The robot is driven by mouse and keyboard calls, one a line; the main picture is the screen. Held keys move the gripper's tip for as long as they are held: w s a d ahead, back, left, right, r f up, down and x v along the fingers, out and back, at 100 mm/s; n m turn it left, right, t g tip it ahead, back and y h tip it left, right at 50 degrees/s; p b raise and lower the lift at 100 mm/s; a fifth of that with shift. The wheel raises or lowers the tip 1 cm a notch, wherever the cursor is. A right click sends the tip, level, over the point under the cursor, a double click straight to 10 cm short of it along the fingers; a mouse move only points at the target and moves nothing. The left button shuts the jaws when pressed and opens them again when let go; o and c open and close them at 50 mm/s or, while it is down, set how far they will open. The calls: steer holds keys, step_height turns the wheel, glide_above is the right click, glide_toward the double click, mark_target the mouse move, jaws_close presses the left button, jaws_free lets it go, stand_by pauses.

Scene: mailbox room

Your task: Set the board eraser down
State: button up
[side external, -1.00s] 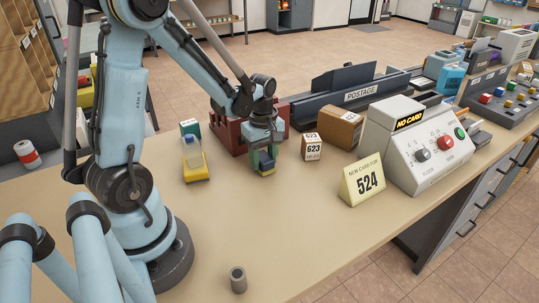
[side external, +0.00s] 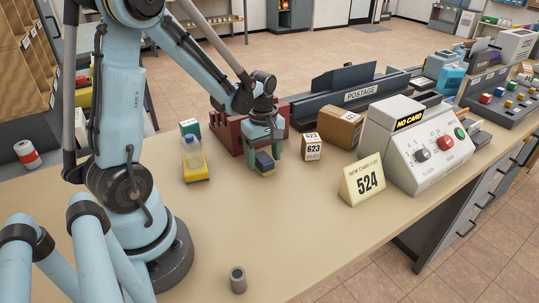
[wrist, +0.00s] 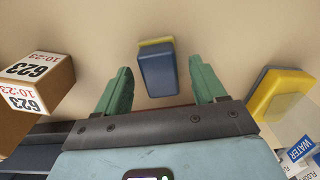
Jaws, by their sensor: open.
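The board eraser (side external: 265,163), dark blue with a yellow layer, rests on the counter just in front of the dark red box. My gripper (side external: 264,148) is open above and behind it. In the wrist view the eraser (wrist: 158,72) lies between the two green fingers of my gripper (wrist: 158,88), with a clear gap on each side, so nothing is held.
A yellow sponge-like block with a bottle (side external: 194,163) stands left of the eraser. The box marked 623 (side external: 312,147) stands to the right, near a brown box (side external: 340,128). The dark red box (side external: 230,133) is behind. The counter in front (side external: 270,220) is mostly clear.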

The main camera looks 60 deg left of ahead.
mark_target(264, 158)
step_height(264, 158, up, 11)
steer(key=s+d+r+m+t, duration=0.1)
steer(key=s+d+m+t, duration=0.2)
steer(key=d+m+t, duration=0.4)
steer(key=d+m, duration=0.5)
steer(key=m, duration=0.6)
steer(key=shift+d, duration=0.25)
